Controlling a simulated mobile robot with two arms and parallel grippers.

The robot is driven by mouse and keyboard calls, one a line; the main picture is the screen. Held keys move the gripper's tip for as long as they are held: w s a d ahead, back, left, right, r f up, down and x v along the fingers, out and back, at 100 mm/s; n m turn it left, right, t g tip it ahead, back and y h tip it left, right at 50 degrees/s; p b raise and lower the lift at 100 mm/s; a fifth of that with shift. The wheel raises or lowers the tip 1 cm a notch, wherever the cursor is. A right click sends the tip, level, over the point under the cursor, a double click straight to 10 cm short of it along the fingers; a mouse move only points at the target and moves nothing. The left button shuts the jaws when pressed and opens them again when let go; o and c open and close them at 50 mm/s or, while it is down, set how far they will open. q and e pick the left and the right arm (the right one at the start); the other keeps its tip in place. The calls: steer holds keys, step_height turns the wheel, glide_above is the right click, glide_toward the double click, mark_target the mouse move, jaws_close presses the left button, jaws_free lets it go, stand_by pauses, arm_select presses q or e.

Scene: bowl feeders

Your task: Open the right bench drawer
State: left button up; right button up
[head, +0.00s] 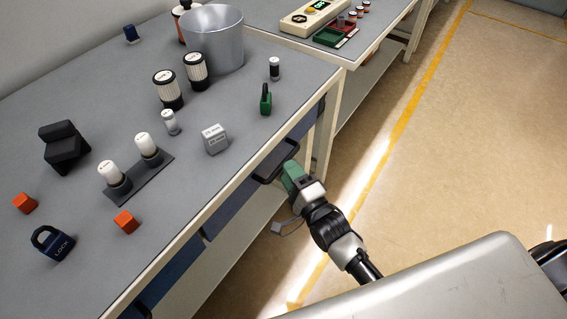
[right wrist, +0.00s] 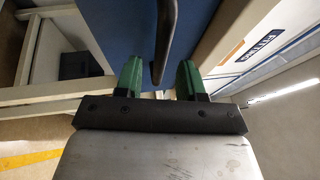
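The bench drawer shows as a blue front under the bench top in the head view (head: 235,204), and a blue panel fills the upper middle of the right wrist view (right wrist: 118,28). A dark bar handle (head: 274,161) sticks out from the bench front; it also shows in the right wrist view (right wrist: 166,38). My right gripper (head: 291,172) is at this handle. In the right wrist view its green fingers (right wrist: 160,80) are apart, one on each side of the handle, with gaps visible. The drawer looks closed. My left gripper is out of view.
The grey bench top (head: 215,175) holds several items, including a metal bucket (head: 214,42), a green item (head: 266,100) near the edge and a padlock (head: 52,245). A second bench (head: 262,12) stands behind. The floor (head: 440,150) to the right is clear.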

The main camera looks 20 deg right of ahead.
steer(key=shift+x, duration=1.6)
steer(key=shift+c, duration=0.2)
steer(key=shift+f, duration=0.1)
jaws_close()
